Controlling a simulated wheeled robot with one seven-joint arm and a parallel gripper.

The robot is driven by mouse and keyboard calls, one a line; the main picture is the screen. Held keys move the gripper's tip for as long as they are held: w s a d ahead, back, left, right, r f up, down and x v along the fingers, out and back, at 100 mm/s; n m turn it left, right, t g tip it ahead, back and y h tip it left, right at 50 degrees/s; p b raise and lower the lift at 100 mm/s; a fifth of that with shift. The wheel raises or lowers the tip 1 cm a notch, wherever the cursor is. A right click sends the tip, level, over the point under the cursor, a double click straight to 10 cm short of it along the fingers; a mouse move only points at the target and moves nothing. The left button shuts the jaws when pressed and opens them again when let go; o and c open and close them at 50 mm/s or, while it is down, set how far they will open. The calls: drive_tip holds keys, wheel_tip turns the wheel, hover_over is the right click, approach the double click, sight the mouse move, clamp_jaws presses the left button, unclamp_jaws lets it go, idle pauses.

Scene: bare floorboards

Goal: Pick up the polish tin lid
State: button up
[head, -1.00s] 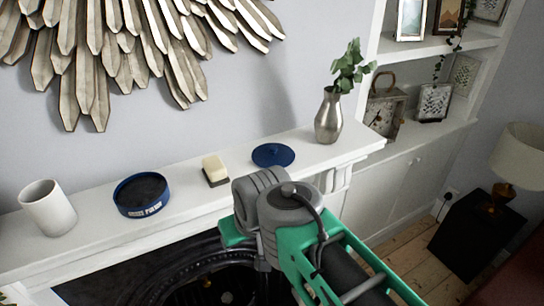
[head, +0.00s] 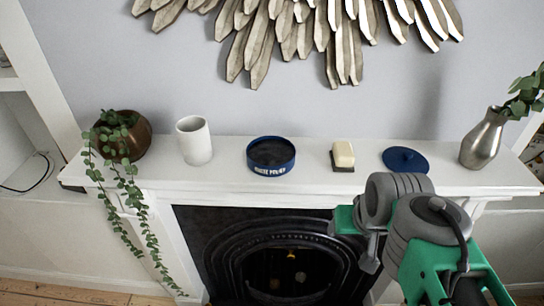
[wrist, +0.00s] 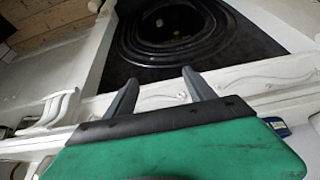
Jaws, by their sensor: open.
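The blue polish tin (head: 271,165), dark inside with a pale label, stands open further left. My gripper (head: 368,253) hangs in front of the mantel, below and left of the lid and apart from it. In the wrist view, my gripper (wrist: 160,78) shows two separated fingers with nothing between them, facing the fireplace. A blue edge with a pale mark (wrist: 279,127) shows there at right, partly hidden by my gripper body; it looks like the tin.
On the mantel (head: 225,181) stand a potted trailing plant (head: 137,136), a white cup (head: 194,140), a cream-topped brush (head: 343,156) and a metal vase with leaves (head: 482,141). The black fireplace (head: 285,235) opens below. A metal wall ornament (head: 300,35) hangs above.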

sight(409, 153)
drive_tip(key=shift+c, duration=0.2)
